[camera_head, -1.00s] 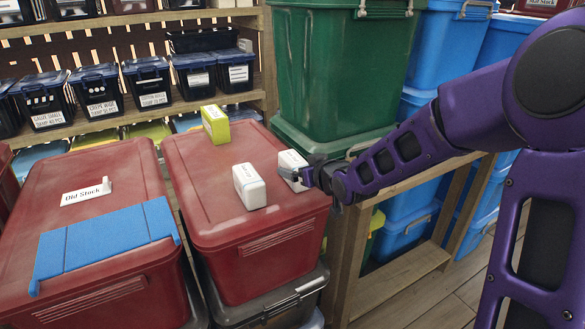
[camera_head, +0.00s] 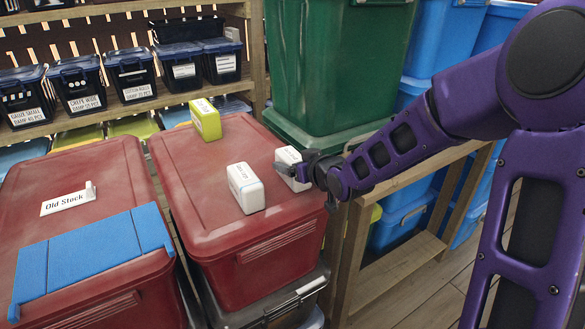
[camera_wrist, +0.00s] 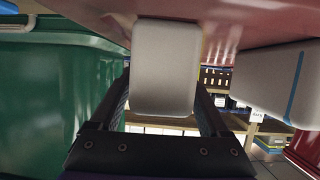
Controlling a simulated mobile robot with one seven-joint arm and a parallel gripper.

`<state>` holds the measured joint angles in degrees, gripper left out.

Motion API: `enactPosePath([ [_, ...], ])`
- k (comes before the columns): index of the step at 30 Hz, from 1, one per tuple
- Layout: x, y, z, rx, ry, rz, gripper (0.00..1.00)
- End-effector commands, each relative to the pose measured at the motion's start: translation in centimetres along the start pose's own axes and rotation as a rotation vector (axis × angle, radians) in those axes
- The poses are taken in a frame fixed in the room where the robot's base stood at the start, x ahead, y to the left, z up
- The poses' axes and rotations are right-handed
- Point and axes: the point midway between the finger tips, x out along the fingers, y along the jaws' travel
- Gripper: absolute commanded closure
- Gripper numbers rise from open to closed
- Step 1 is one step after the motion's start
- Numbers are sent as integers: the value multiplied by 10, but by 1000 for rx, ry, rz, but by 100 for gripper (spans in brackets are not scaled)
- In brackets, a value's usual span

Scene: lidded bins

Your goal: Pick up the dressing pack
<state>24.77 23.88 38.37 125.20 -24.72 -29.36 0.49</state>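Two white packs and a yellow-green pack (camera_head: 206,121) stand on the red bin lid (camera_head: 185,170). The labels are too small to read, so I cannot tell which is the dressing pack. My gripper (camera_head: 300,170) is at the right white pack (camera_head: 291,167), near the lid's right edge. In the wrist view that white pack (camera_wrist: 166,70) sits between the two fingers (camera_wrist: 165,95), one along each side. Whether they press on it I cannot tell. The pack appears to rest on the lid. The other white pack (camera_head: 245,188) stands to its left, apart from my gripper.
A green bin (camera_head: 335,70) stands close behind my gripper, and blue bins (camera_head: 405,212) are stacked at right. Another red bin (camera_head: 50,180) at left carries an "Old Stock" sign (camera_head: 68,199) and blue strips (camera_head: 90,250). Shelves with dark labelled bins (camera_head: 80,88) line the back.

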Motion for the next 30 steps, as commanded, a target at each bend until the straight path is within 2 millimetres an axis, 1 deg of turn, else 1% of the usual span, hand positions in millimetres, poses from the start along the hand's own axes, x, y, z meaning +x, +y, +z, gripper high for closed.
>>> enactPosePath([
  [1, 0, 0, 0, 0, 0, 0, 31],
  [5, 0, 0, 0, 0, 0, 0, 55],
  [6, 0, 0, 0, 0, 0, 0, 62],
  [8, 0, 0, 0, 0, 0, 0, 73],
  [9, 0, 0, 0, 0, 0, 0, 80],
  [11, 0, 0, 0, 0, 0, 0, 91],
  [12, 0, 0, 0, 0, 1, 0, 94],
  [17, 0, 0, -1, 0, 1, 0, 94],
  [20, -2, 0, -6, -2, 2, 1, 94],
  [23, -8, 1, -20, -2, 3, 2, 94],
  [30, -27, 1, -67, -3, 3, 3, 94],
])
